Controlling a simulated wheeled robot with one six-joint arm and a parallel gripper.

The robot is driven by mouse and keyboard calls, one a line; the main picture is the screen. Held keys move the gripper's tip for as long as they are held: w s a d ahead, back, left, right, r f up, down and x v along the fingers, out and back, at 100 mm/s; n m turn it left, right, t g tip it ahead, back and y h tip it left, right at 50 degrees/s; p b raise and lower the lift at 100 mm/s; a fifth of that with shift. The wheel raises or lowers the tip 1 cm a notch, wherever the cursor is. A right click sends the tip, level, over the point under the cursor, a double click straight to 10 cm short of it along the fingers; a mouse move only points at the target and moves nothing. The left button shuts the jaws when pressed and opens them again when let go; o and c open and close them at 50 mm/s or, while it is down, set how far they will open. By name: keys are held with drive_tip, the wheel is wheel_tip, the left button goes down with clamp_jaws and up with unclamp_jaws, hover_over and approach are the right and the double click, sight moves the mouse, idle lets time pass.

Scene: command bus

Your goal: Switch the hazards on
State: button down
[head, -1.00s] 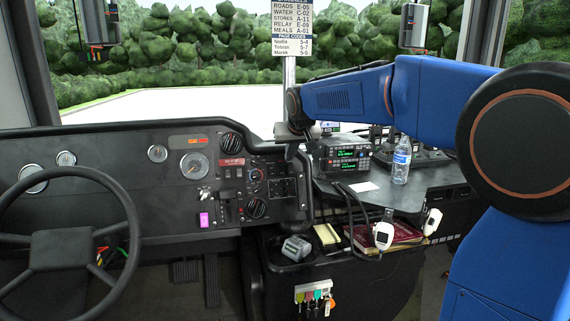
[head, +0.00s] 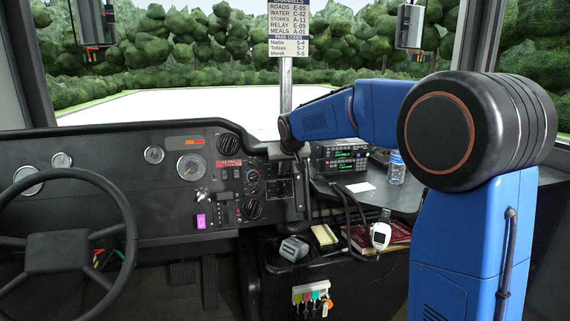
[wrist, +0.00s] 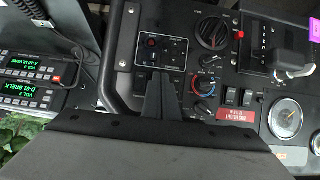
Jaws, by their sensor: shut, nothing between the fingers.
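The dark dashboard panel (head: 225,185) carries several switches and knobs. The wrist view shows a square switch panel (wrist: 174,53) with a small red button (wrist: 152,42), two black rocker switches (wrist: 240,97) and a red label plate (wrist: 236,117). I cannot read which control is the hazard switch. My gripper (wrist: 160,76) is shut and empty, its fingertips in front of the lower edge of the square panel in the wrist view. Contact cannot be told. In the head view the arm reaches the dashboard's right end, where the fingertips cannot be made out.
A steering wheel (head: 62,250) is at the left. Radios (head: 347,155), a water bottle (head: 397,167) and a white card (head: 360,187) are on the right shelf.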

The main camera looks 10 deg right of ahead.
drive_tip(key=shift+w+f, duration=0.3)
drive_tip(key=shift+w, duration=0.3)
drive_tip(key=shift+w+f, duration=0.35)
drive_tip(key=shift+w, duration=0.3)
drive_tip(key=shift+w+f, duration=0.3)
drive_tip(key=shift+w, duration=0.3)
drive_tip(key=shift+w+f, duration=0.1)
drive_tip(key=shift+f, duration=0.05)
drive_tip(key=shift+w+r, duration=0.1)
drive_tip(key=shift+r, duration=0.7)
